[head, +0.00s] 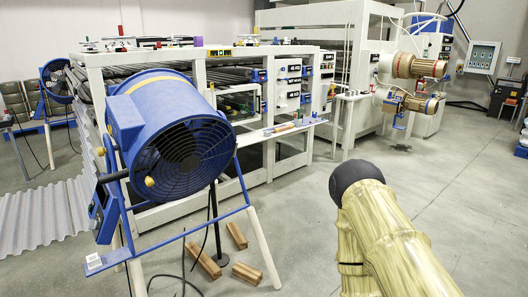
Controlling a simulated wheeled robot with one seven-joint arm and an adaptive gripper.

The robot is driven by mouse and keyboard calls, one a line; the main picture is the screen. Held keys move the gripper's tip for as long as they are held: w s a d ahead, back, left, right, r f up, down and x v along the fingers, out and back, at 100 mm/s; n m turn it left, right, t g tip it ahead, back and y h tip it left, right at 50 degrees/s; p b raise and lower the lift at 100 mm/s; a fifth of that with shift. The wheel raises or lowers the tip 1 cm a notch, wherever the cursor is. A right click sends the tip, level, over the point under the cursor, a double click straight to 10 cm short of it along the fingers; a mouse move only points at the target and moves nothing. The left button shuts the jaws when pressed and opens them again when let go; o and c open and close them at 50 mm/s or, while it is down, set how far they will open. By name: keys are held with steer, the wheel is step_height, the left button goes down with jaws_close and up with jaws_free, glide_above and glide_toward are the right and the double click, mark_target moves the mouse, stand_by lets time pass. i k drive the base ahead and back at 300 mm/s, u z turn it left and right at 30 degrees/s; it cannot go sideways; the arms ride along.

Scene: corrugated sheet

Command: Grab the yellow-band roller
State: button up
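A narrow shelf (272,136) on the front of the long white-framed machine carries several small items. One of them, a small tan and reddish roller-like piece (281,128), lies near its left part. The items are too small for me to tell which one has a yellow band. A thick pale-yellow ribbed shape (385,240) with a dark rounded end fills the lower right and looks like part of my arm. My gripper is not in view, so its fingers and anything in them cannot be seen.
A large blue fan (150,115) on a stand blocks the left front of the machine. Wooden blocks (203,260) and a black cable lie on the floor by its legs. Corrugated sheets (40,218) lie at left. The grey floor right of the machine (455,190) is clear.

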mark_target(276, 130)
steer(key=z, duration=0.75)
steer(key=i, duration=1.75)
steer(key=z, duration=0.3)
steer(key=i, duration=1.75)
steer(key=u, duration=0.85)
steer(key=i, duration=1.3)
steer(key=u, duration=0.7)
steer(key=i, duration=0.95)
steer(key=u, duration=0.05)
